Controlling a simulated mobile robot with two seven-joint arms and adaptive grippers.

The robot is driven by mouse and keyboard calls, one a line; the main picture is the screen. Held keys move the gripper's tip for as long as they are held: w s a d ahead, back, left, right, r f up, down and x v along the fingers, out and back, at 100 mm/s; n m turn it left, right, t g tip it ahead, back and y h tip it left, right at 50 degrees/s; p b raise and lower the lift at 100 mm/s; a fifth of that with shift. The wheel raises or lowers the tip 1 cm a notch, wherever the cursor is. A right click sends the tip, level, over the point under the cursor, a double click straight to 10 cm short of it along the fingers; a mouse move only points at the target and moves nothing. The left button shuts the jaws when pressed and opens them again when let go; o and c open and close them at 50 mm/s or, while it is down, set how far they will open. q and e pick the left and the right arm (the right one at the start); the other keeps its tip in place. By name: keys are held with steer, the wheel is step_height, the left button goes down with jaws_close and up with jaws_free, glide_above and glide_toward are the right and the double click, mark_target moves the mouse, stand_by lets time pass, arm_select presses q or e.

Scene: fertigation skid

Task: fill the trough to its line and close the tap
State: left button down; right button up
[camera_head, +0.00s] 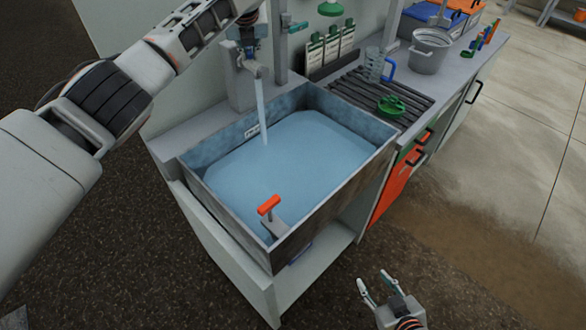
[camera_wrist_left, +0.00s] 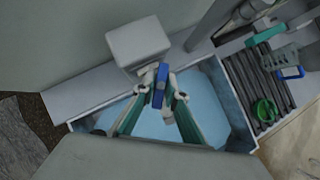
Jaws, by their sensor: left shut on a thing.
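The tap (camera_head: 250,66) stands behind the trough, and a stream of water (camera_head: 262,110) runs from its spout. The grey trough (camera_head: 222,214) holds a broad pool of water (camera_head: 290,160). A small white marked label (camera_head: 252,131) is on its inner back wall, close to the water's edge; the exact level against the line is too small to tell. My left gripper (camera_head: 252,24) is at the tap. In the left wrist view, its fingers (camera_wrist_left: 164,97) are shut on the blue tap handle (camera_wrist_left: 160,84). My right gripper (camera_head: 376,279) is open and empty, low in front of the trough.
A red-handled fitting (camera_head: 269,205) is at the trough's front corner. A ribbed drainboard (camera_head: 350,92) to the right holds a green item (camera_head: 391,105) and a clear jug (camera_head: 374,64). A metal bucket (camera_head: 429,50) stands beyond. Floor beside my right gripper is clear.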

arm_select(q)
steer(key=shift+s+f, duration=0.1)
steer(key=shift+f, duration=0.25)
steer(key=m+h, duration=0.2)
steer(key=m, duration=0.1)
steer(key=shift+a, duration=0.1)
steer(key=shift+m+h, duration=0.7)
steer(key=shift+m, duration=0.7)
steer(key=shift+s, duration=0.1)
stand_by(4.6)
steer(key=c, duration=1.9)
jaws_free()
steer(key=shift+r, duration=0.15)
